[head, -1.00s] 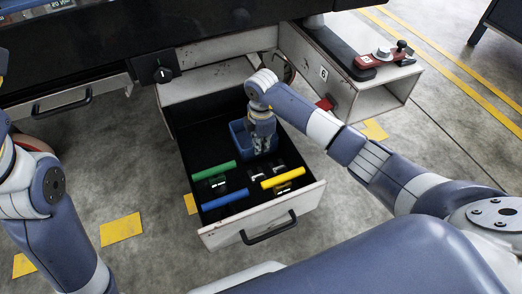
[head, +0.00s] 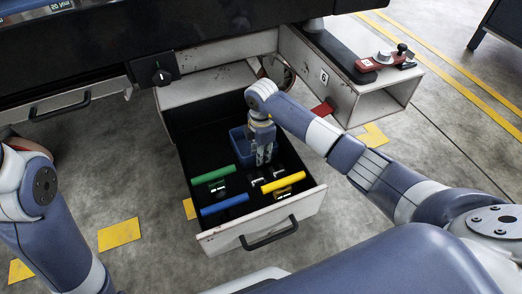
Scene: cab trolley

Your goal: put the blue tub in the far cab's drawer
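The blue tub (head: 238,143) is inside the open drawer (head: 259,221), toward its back. My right gripper (head: 264,163) points down into the drawer at the tub's right front side and hides part of it. I cannot tell whether its fingers are apart, or whether they touch the tub's wall. My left arm shows at the left edge, but its gripper is out of view.
A green bar (head: 214,173), a blue bar (head: 224,205) and a yellow bar (head: 283,182) are in the front of the drawer, among small dark holders. A pale open box (head: 343,98) marked 6 stands right of the drawer. The drawer's front has a black handle (head: 269,236).

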